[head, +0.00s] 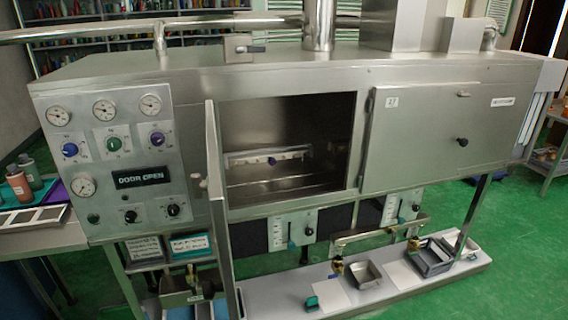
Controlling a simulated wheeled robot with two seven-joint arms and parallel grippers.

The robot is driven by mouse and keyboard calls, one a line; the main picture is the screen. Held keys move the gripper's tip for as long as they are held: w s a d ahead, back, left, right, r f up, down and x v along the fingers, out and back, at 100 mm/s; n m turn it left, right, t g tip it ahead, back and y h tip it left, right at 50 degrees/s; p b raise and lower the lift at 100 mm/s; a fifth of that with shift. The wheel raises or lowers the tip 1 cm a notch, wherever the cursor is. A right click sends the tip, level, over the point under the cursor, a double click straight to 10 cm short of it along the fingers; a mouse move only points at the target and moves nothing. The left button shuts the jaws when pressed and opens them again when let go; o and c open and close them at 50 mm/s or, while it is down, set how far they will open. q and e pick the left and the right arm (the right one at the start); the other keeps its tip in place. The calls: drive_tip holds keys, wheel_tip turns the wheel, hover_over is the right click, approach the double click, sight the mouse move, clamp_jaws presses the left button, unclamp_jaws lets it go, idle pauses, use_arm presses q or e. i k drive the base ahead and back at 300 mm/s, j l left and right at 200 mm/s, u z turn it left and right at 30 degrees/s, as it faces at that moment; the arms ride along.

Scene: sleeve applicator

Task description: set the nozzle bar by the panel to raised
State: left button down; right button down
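A pale nozzle bar (240,158) with a dark blue knob (272,161) runs across the inside of the open chamber, beside the control panel (115,160). Below the chamber, a white scale plate (292,229) carries a slider with a black knob (308,231). A similar plate (403,207) with a black knob (416,208) sits further right. I cannot read the scale marks or tell which height the bar is set to. Neither of my grippers is in view.
The left chamber door (217,200) stands open, edge toward me; the panel display (140,177) reads DOOR OPEN. The right door (420,135) is shut. A low shelf (290,297) holds trays and brass fittings. A side table (40,235) with bottles stands left.

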sight(271, 157)
drive_tip(key=i+l, duration=0.2)
drive_tip(key=l, duration=0.25)
drive_tip(key=i+l+u, duration=0.15)
drive_tip(key=l, duration=0.3)
drive_tip(key=i+l, duration=0.2)
drive_tip(key=l, duration=0.3)
drive_tip(key=i+l+u, duration=0.1)
drive_tip(key=l, duration=0.35)
drive_tip(key=i+l, duration=0.2)
drive_tip(key=l, duration=0.3)
drive_tip(key=i+l+u, duration=0.15)
drive_tip(key=l, duration=0.35)
drive_tip(key=i+l, duration=0.15)
drive_tip(key=l, duration=0.35)
drive_tip(key=i+l+u, duration=0.1)
drive_tip(key=l, duration=0.4)
